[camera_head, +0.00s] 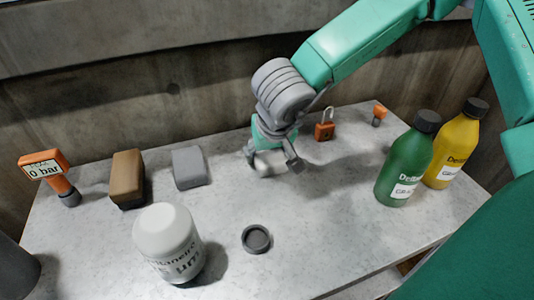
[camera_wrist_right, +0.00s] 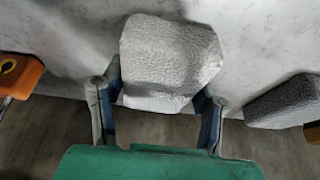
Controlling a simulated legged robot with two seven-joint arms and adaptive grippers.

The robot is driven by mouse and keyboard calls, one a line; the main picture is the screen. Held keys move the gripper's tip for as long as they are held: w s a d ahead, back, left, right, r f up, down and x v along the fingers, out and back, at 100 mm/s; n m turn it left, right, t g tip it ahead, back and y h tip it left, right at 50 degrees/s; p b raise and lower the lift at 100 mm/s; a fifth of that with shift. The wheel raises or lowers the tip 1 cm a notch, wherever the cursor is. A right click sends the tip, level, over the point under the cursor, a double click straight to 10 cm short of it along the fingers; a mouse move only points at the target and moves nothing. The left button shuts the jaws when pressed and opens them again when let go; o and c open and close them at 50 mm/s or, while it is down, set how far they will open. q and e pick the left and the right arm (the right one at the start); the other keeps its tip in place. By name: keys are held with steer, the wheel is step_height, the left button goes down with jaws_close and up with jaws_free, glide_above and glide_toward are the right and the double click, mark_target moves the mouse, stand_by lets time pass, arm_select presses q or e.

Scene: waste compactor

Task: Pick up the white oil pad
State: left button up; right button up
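The white oil pad (camera_wrist_right: 172,62) is a pale, rough-textured block in the right wrist view. In the head view, only part of the white pad (camera_head: 270,168) shows beneath my right gripper (camera_head: 272,163) on the table. The gripper points down over it, with its fingers spread. In the wrist view, the fingers of my right gripper (camera_wrist_right: 158,103) stand on either side of the pad's near end. Firm contact cannot be made out. My left gripper is out of view.
A grey pad (camera_head: 190,167), brown block (camera_head: 127,178) and orange gauge (camera_head: 48,172) are left of the gripper. A white container (camera_head: 167,243) and dark cap (camera_head: 256,239) stand in front. Green (camera_head: 406,162) and yellow (camera_head: 455,148) bottles stand right; an orange padlock (camera_head: 324,130) lies behind.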

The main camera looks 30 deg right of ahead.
steer(key=shift+s+f, duration=0.1)
steer(key=shift+f, duration=0.15)
steer(key=shift+b, duration=0.45)
steer(key=shift+r, duration=0.4)
step_height(320, 180, up, 9)
steer(key=p, duration=0.4)
steer(key=shift+f, duration=0.1)
steer(key=shift+r+p, duration=0.35)
steer(key=shift+r, duration=0.2)
